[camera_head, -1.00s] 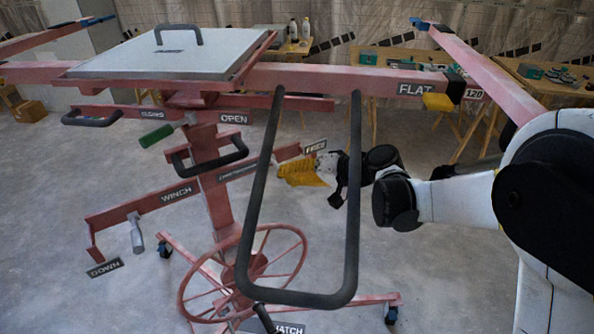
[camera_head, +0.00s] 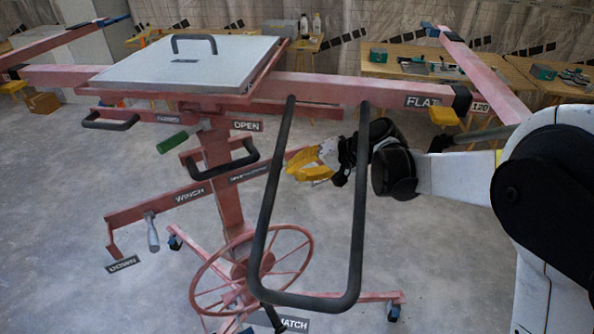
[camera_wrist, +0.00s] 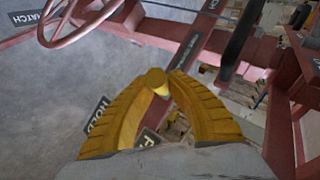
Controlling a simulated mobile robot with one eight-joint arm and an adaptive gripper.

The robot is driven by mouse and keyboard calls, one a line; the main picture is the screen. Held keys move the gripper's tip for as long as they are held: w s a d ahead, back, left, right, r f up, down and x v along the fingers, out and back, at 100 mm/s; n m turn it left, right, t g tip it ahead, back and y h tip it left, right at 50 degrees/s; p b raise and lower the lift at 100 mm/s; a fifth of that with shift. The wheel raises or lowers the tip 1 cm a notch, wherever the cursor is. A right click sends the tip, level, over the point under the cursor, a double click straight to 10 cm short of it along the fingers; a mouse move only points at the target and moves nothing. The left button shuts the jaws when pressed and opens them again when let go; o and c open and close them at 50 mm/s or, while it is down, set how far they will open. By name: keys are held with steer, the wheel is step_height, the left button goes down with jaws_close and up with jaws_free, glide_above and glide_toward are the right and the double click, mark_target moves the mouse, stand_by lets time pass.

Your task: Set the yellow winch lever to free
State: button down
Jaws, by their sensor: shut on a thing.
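The yellow winch lever (camera_wrist: 157,81) shows in the wrist view as a short yellow rod end between the tips of my gripper's ribbed yellow fingers. My gripper (camera_head: 303,165) is shut on it, beside the red lift's column in the head view. There the fingers hide the lever. In the wrist view a HOLD label (camera_wrist: 97,116) lies left of the fingers. A second label (camera_wrist: 148,140), showing only an F, is partly hidden behind them.
A black looped handle (camera_head: 357,210) hangs in front of my gripper's side of the lift. A WINCH crank (camera_head: 152,232), a red handwheel (camera_head: 205,285) and a green-handled lever (camera_head: 173,142) are on the lift.

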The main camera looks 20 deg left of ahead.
steer(key=c, duration=1.3)
jaws_free()
steer(key=shift+s+a, duration=0.1)
steer(key=shift+a, duration=0.1)
steer(key=shift+d, duration=0.15)
steer(key=shift+d+r, duration=0.15)
steer(key=shift+d, duration=0.05)
steer(key=d, duration=0.4)
steer(key=d+r, duration=0.1)
steer(key=d, duration=0.9)
steer(key=shift+r, duration=0.2)
steer(key=shift+a, duration=0.1)
